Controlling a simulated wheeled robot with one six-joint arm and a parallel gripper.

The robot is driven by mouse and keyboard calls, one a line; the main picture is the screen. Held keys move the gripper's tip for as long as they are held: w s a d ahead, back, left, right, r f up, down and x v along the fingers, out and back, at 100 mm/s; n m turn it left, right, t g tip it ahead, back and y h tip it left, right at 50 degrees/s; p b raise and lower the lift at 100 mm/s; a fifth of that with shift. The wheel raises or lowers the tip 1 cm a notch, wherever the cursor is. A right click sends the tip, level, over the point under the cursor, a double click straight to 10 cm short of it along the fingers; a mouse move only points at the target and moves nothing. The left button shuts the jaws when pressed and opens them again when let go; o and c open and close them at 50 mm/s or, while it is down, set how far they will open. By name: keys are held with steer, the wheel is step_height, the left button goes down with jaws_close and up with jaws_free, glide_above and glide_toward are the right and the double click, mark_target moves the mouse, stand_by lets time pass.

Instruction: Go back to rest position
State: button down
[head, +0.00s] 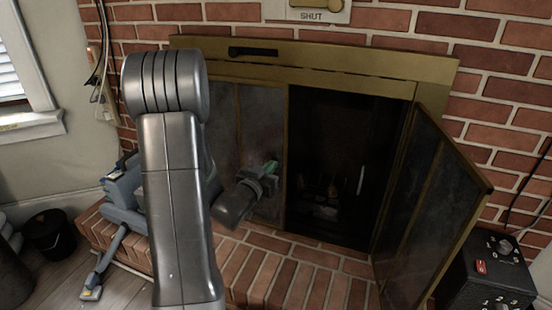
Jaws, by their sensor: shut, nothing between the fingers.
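My arm reaches up through the left middle of the head view. My gripper (268,170) is in front of the fireplace's closed left glass panel (262,115). It looks small here, and its fingers are shut with nothing seen between them. The fireplace (320,65) has a brass frame set in a brick wall. Its right door (435,205) stands swung open toward me, and the firebox (335,150) behind it is dark. My arm hides part of the left panel and hearth.
A brick hearth (290,270) runs below the fireplace. A black box with knobs (488,270) stands at the lower right, near the open door. A blue-grey device (125,195) and a dark bucket (50,233) are at the left. A window (15,90) is at the far left.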

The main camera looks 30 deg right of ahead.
steer(key=shift+v, duration=1.4)
steer(key=shift+d, duration=0.15)
